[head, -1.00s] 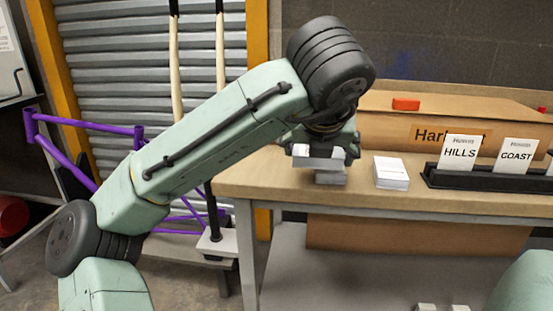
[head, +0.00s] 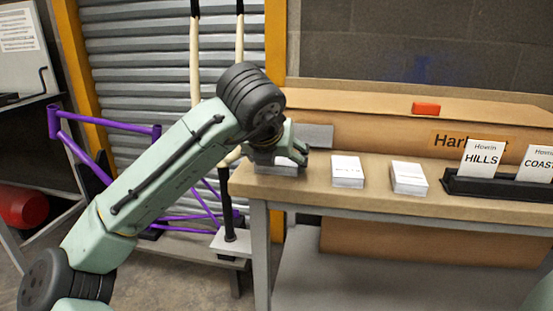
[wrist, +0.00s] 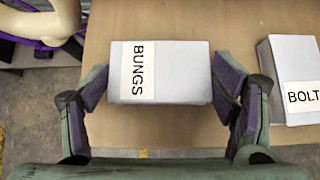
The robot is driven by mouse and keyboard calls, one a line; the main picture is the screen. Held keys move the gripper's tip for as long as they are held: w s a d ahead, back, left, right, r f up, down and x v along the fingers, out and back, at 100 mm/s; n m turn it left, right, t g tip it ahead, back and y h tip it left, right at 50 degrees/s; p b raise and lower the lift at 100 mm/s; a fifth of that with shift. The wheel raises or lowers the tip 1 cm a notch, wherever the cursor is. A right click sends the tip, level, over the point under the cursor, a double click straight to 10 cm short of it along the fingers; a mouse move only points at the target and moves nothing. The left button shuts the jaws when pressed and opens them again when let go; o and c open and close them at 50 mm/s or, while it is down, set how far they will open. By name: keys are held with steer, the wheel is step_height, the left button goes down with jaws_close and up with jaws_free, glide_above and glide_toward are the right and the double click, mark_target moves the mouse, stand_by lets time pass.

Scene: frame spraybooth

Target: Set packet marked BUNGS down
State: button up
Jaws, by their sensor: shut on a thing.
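The packet marked BUNGS (wrist: 178,72) is a pale grey block with a white label, and lies level between my fingers in the wrist view. My gripper (wrist: 162,84) is shut on it, one finger at each short end. In the head view my gripper (head: 290,160) is low at the left end of the wooden bench (head: 385,203). The packet (head: 274,168) shows only partly there, beneath the gripper. It is at or very close to the bench top; I cannot tell whether it touches.
A packet marked BOLT, its label cut off (wrist: 290,65), lies right of my gripper, with a small gap. Two white packets (head: 347,170) (head: 409,177) stand on the bench, left of a black card holder (head: 462,187). A cardboard box (head: 380,145) stands behind. The bench's left edge is close.

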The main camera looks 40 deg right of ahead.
steer(key=o, duration=1.2)
steer(key=shift+r, duration=0.2)
steer(key=v, duration=1.2)
steer(key=shift+p, duration=0.35)
